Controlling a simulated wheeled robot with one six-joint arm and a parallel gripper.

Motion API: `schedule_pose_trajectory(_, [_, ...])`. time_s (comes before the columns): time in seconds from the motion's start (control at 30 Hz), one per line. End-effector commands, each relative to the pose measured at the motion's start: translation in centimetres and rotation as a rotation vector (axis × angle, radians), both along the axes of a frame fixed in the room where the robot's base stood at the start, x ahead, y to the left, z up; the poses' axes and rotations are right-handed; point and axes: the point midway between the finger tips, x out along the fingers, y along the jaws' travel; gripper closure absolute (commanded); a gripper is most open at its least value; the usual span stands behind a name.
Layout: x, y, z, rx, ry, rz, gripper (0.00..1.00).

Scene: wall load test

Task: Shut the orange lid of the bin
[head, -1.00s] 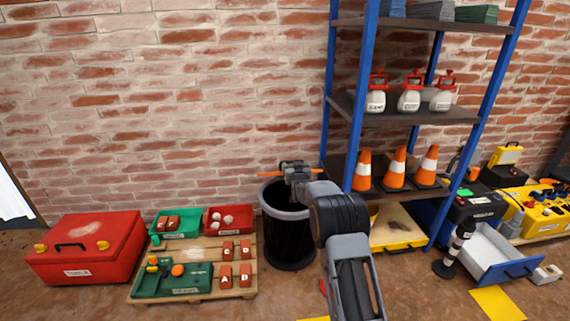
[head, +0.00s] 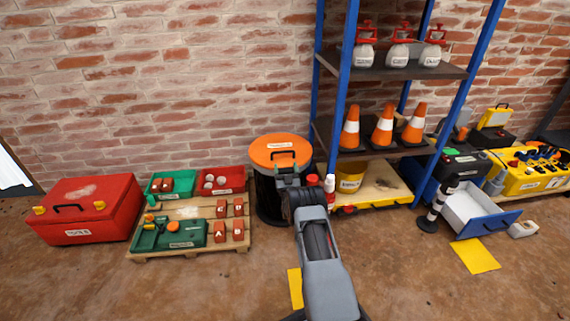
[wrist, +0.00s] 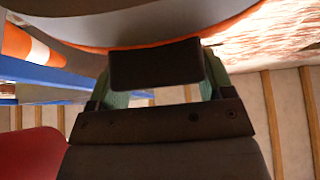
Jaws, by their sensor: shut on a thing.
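The black bin (head: 267,199) stands against the brick wall, left of the blue shelf. Its orange lid (head: 268,151) lies over the bin mouth, top face up, with a pale label and a dark handle (head: 283,155). I cannot tell whether its front edge fully touches the rim. My gripper (head: 285,173) is at the lid's front edge. In the wrist view, my gripper (wrist: 158,75) is shut on a dark block, which looks like the lid's handle. A grey curved surface with an orange edge (wrist: 235,22) shows above it. My arm hides part of the bin's front.
A pallet (head: 200,250) with trays and red blocks stands left of the bin, beside a red toolbox (head: 84,210). The front floor is mostly clear.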

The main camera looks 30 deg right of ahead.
Motion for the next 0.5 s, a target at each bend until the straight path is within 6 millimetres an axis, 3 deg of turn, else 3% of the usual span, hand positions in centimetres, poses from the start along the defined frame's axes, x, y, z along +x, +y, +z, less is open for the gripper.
schedule_pose_trajectory(0.1, [-0.06, 0.43, -1.08, 0.0, 0.003, 0.008, 0.68])
schedule_pose_trajectory(0.5, [-0.15, 0.38, -1.7, 0.003, 0.011, 0.007, 0.68])
